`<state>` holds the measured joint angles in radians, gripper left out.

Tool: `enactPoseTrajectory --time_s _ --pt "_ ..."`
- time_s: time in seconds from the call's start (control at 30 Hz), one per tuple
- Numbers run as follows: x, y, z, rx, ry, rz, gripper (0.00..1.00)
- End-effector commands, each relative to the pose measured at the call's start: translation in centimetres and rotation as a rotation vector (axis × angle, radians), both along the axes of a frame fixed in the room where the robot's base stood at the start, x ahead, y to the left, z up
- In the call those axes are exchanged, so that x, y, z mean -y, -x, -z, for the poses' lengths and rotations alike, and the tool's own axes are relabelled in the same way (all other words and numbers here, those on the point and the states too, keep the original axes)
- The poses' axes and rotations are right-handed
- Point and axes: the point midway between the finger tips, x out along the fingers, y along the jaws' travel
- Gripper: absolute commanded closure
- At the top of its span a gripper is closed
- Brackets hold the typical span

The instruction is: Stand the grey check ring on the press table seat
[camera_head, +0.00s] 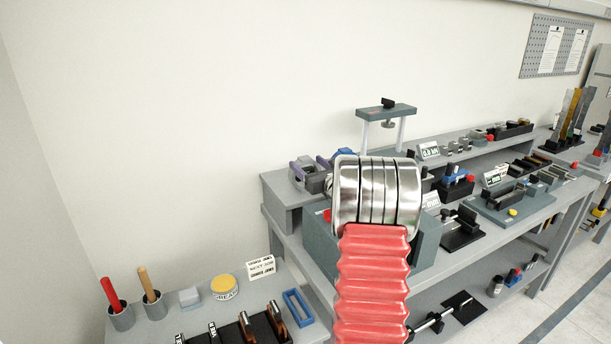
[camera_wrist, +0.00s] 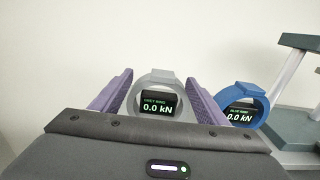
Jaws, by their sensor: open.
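The grey check ring (camera_wrist: 155,112) stands upright in the wrist view, with a small dark display reading 0.0 kN in its opening. My gripper (camera_wrist: 158,80) is open, with its purple fingers on either side of the ring; whether they touch it I cannot tell. In the head view the purple fingers of my gripper (camera_head: 310,168) show at the left end of the upper shelf. The press (camera_head: 388,112) has a green-grey crossbeam on white columns, just right of my gripper. My arm hides its lower part, and the table seat is not clearly visible.
A blue ring (camera_wrist: 246,107) with its own display stands close to the right of the grey ring. The press (camera_wrist: 297,90) rises beyond it. A side table (camera_head: 225,320) with a yellow tin and tools is at lower left. Fixtures crowd the bench to the right.

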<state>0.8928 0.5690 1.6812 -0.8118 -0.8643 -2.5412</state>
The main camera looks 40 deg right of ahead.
Motion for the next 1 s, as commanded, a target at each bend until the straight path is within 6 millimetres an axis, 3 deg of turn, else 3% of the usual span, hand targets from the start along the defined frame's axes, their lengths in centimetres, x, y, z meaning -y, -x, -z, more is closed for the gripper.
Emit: enactPoseTrajectory --time_s 0.3,0.87,1.0 --pt "1.1 -3.2 0.0 0.001 0.001 -0.001 0.32" --pt "1.2 -3.4 -0.1 0.001 0.001 0.000 0.32" --pt "1.2 -3.4 -0.1 0.001 0.001 0.000 0.40"
